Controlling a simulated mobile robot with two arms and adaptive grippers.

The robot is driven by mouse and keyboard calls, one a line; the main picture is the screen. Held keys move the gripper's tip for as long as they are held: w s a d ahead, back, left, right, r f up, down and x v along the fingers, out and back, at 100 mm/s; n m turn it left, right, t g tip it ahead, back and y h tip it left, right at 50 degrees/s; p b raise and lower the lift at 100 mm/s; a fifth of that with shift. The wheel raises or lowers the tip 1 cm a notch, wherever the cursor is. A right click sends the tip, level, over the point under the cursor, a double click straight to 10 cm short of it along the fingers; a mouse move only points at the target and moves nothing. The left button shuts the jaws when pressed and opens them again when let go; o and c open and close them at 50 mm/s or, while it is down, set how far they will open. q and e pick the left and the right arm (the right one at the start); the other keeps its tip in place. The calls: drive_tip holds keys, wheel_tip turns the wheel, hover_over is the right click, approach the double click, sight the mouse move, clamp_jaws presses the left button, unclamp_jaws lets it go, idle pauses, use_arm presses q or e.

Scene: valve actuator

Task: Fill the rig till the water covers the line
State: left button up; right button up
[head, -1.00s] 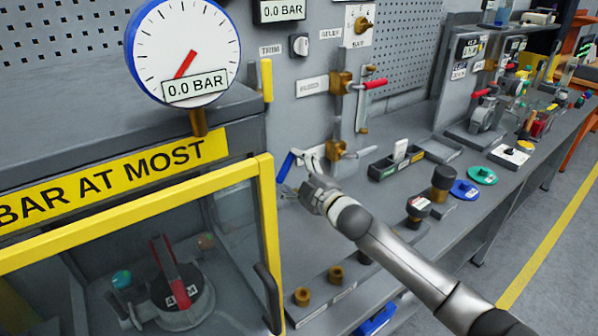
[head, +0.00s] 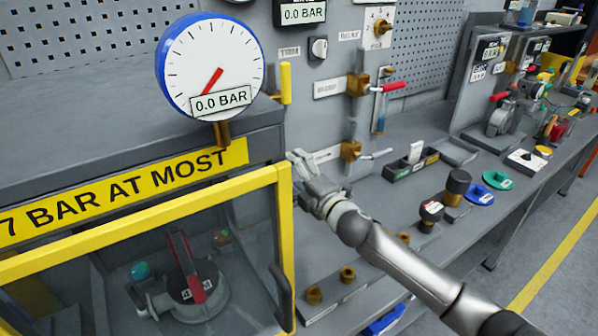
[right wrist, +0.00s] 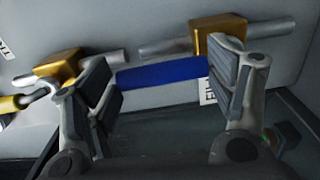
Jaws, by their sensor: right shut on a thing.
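My right gripper (head: 308,172) is at the wall panel by the lower brass valve (head: 350,150). In the right wrist view a blue handle (right wrist: 160,73) lies between its two fingers, beside a brass fitting (right wrist: 217,38), and the gripper is shut on it. The handle is hidden in the head view. An upright sight tube (head: 379,112) shows blue in its lower part; its line is too small to make out. A red-handled brass valve (head: 360,84) sits near the tube's top. The dial gauge (head: 210,68) reads 0.0 BAR. My left gripper is not in view.
A yellow-framed clear guard (head: 284,240) encloses a red-levered valve at the left. A black tray (head: 410,168), dark plugs (head: 457,183) and coloured discs (head: 467,191) stand on the bench. Brass fittings (head: 347,274) lie near the front. My right arm crosses over the bench.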

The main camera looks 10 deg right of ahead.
drive_tip(key=shift+w+r, duration=0.15)
drive_tip(key=shift+r, duration=0.45)
drive_tip(key=o, duration=1.4)
drive_tip(key=shift+w+a+f, duration=0.2)
drive_tip(key=shift+w+f, duration=0.05)
drive_tip(key=shift+w, duration=0.05)
drive_tip(key=shift+o, duration=0.2)
drive_tip(key=v, duration=1.1)
drive_tip(key=shift+s+f, duration=0.2)
drive_tip(key=shift+s, duration=0.2)
drive_tip(key=shift+d+f, duration=0.1)
drive_tip(key=shift+d, duration=0.05)
